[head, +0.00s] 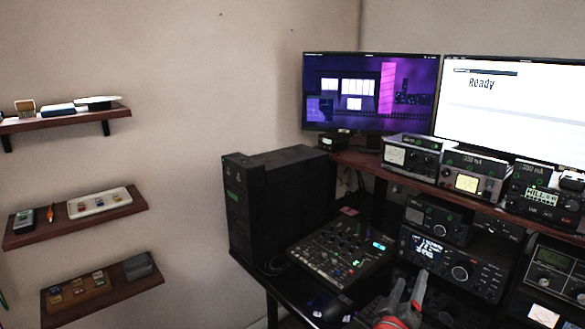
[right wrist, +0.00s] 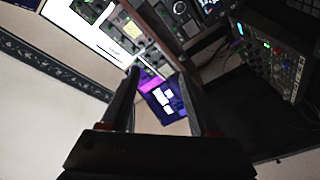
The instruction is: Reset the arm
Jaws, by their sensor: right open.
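My right gripper (head: 408,292) shows at the bottom of the head view, with grey and red fingers, in front of the radio stack. In the right wrist view its two dark fingers (right wrist: 160,76) stand apart with nothing between them. Beyond the gap, the purple monitor shows tilted. My left gripper is not in the head view.
A mixer (head: 342,252) lies on the black desk, with a black computer tower (head: 280,200) behind it. Radios (head: 455,262) with knobs fill the right side. Monitors (head: 370,90) stand above. Wall shelves (head: 75,232) hold small items at left. Bare wall lies between.

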